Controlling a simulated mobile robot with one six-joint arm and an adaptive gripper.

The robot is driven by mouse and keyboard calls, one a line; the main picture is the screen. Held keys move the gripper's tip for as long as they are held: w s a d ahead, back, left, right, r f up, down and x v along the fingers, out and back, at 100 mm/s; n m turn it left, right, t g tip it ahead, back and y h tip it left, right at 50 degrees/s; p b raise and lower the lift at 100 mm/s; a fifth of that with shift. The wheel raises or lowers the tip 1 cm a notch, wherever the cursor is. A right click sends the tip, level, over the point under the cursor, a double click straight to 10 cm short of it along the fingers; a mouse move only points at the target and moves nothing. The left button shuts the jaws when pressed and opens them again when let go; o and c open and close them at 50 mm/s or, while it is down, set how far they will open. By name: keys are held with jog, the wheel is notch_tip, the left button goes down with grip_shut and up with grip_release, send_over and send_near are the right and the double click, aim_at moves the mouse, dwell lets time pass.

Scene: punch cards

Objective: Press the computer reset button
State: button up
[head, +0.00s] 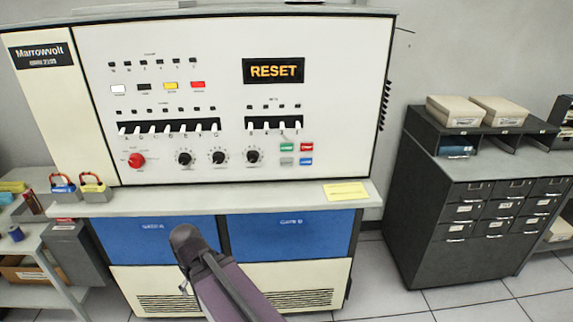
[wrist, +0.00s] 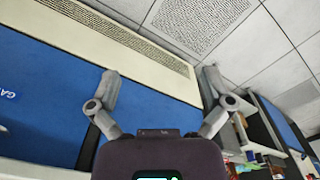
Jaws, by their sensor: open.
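The computer (head: 330,50) is a large cream console with a black display reading RESET (head: 273,70). Below the display is a cluster of green (head: 287,147), red (head: 306,147), grey (head: 287,161) and blue (head: 306,161) buttons. White, black, yellow and red buttons (head: 197,85) sit at the upper left, and a red knob (head: 137,160) at the lower left. I cannot read which button is the reset. My gripper (wrist: 158,85) is open and empty, its two fingers apart, facing the blue lower front (wrist: 45,100). It touches no button. The head view shows my arm low before the console.
A ledge (head: 240,198) juts out under the panel, holding a yellow note (head: 345,191) and two padlocks (head: 78,187). A dark cabinet (head: 430,200) with boxes stands at right, a cluttered shelf (head: 30,240) at left. Tiled floor (head: 380,280) is open between console and cabinet.

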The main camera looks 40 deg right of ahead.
grip_shut()
dwell(1.3)
